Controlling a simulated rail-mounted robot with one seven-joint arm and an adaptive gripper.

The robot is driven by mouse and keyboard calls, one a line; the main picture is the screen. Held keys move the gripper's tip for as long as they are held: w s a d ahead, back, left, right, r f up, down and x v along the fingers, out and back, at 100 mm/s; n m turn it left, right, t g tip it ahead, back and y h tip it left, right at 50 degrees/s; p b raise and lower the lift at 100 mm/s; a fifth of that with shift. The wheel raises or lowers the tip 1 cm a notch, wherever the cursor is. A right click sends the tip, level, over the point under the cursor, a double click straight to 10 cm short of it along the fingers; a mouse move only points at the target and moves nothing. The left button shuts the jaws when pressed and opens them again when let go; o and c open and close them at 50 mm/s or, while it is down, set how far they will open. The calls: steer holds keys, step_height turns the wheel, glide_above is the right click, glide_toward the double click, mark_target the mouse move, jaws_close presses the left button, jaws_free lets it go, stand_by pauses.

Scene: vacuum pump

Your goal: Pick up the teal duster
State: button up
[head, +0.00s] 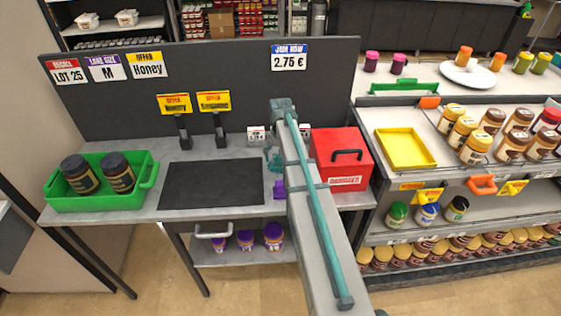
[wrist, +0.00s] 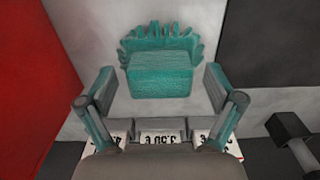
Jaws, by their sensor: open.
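The teal duster (wrist: 160,75) lies on the grey tabletop in the wrist view, with a blocky body and a fringe of bristles along its upper side. My gripper (wrist: 160,88) is open, with one finger to the left of the block and one to the right. Grey tabletop shows between each finger and the block, and I cannot tell the height of the fingers above the table. In the head view a small teal shape (head: 273,159) shows just left of my arm; I cannot tell whether it is duster or finger. My arm hides most of that spot.
Black sign stands (head: 219,130) and price cards (head: 256,135) line the back. A green tray (head: 100,200) holds two jars.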

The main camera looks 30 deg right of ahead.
steer(key=c, duration=1.4)
steer(key=shift+o, duration=0.2)
steer(key=shift+r, duration=0.1)
